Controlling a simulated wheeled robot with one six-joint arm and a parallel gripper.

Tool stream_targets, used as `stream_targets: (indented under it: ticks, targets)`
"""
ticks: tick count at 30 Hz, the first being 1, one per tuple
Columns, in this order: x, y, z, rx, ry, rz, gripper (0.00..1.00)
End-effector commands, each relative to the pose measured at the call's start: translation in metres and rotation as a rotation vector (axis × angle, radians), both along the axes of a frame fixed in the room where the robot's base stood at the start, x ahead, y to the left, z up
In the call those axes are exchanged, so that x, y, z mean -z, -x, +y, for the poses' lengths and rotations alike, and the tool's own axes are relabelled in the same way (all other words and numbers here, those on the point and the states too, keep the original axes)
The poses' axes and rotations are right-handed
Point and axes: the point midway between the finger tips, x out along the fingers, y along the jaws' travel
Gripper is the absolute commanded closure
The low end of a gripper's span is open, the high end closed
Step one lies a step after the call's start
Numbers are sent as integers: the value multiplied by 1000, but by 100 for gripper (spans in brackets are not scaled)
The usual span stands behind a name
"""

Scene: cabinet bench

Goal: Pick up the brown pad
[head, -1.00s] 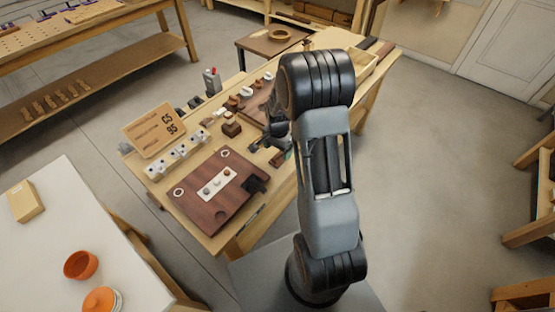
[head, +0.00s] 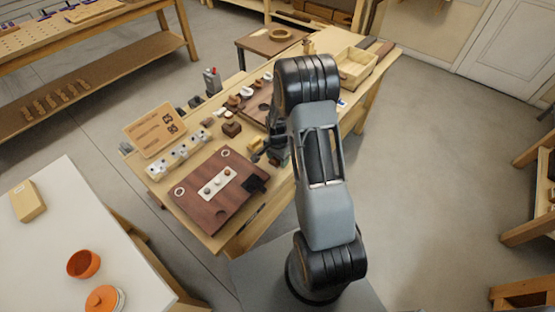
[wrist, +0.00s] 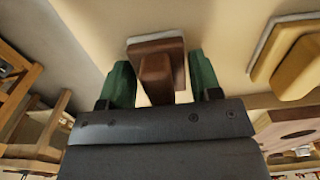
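The brown pad (wrist: 154,48) shows in the wrist view as a brown block with a raised grip and a pale layer along its edge. My gripper (wrist: 162,80) is open, with one green finger on each side of the brown pad's grip. A gap shows between the grip and each finger.
A yellow pad (wrist: 293,66) with a pale layer lies to the right in the wrist view. A dark red-brown board (head: 207,207) lies on the bench's near end. A sign (head: 155,134), several small blocks and a wooden tray (head: 357,66) stand farther back.

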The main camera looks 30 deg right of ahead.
Motion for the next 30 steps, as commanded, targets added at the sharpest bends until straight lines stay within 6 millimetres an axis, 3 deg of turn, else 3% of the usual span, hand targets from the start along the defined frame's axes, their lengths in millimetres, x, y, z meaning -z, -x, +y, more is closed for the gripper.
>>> stream_targets:
  ticks: [9,20,26,30]
  targets:
    - [0,0,0,0,0,0,73]
    - [-5,0,0,0,0,0,73]
    - [-29,-1,0,0,1,-5,73]
    - [-54,19,0,1,1,-5,73]
